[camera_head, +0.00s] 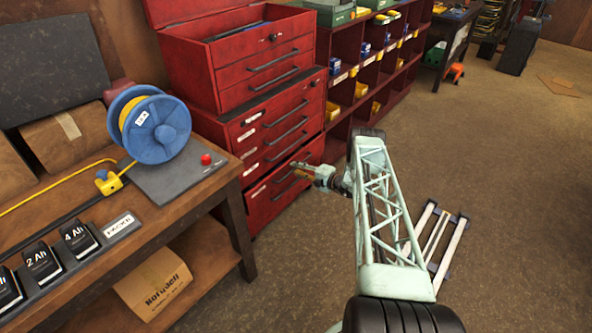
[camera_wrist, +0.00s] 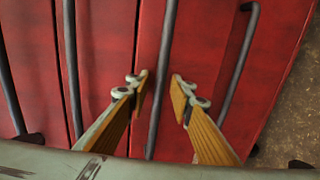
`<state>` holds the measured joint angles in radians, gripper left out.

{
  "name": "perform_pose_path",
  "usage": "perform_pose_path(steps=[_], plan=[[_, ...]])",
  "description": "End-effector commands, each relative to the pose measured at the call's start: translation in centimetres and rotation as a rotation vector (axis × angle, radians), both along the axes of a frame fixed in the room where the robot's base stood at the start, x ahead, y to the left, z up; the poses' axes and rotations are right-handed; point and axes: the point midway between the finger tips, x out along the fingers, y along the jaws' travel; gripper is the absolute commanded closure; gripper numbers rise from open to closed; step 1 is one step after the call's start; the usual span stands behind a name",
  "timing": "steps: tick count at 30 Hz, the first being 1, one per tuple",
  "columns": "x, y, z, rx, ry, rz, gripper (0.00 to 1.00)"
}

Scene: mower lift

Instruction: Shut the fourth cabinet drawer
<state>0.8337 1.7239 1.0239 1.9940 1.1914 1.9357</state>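The red cabinet (camera_head: 262,140) stands left of centre in the head view, with stacked drawers and dark bar handles. Its low drawer front (camera_head: 262,203) is beside my gripper (camera_head: 302,170). In the wrist view my gripper (camera_wrist: 160,88) is open, its two wooden-looking fingers apart on either side of a dark vertical bar handle (camera_wrist: 158,75). Whether they touch the handle I cannot tell. Another handle (camera_wrist: 240,75) lies to the right and further ones to the left. How far any drawer stands out is unclear, and my gripper partly hides the low drawers.
A wooden workbench (camera_head: 160,230) with a blue cable reel (camera_head: 156,130) is at the left. A red shelf unit (camera_head: 345,55) with bins stands to the right of the cabinet. A metal frame (camera_head: 440,235) lies on the floor at the right. Open floor (camera_head: 510,150) is beyond.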

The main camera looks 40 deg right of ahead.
Motion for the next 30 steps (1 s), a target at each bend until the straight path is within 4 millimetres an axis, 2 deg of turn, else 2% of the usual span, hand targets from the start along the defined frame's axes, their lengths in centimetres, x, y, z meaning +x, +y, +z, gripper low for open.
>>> perform_pose_path(steps=[8, 16, 23, 30], plan=[[0.1, 0.0, 0.0, 0.000, 0.000, 0.000, 0.79], [0.1, 0.0, 0.0, 0.000, 0.000, 0.000, 1.00], [0.1, 0.0, 0.0, 0.000, -0.001, 0.000, 1.00], [1.1, 0.1, -0.1, -0.002, -0.001, 0.000, 1.00]])
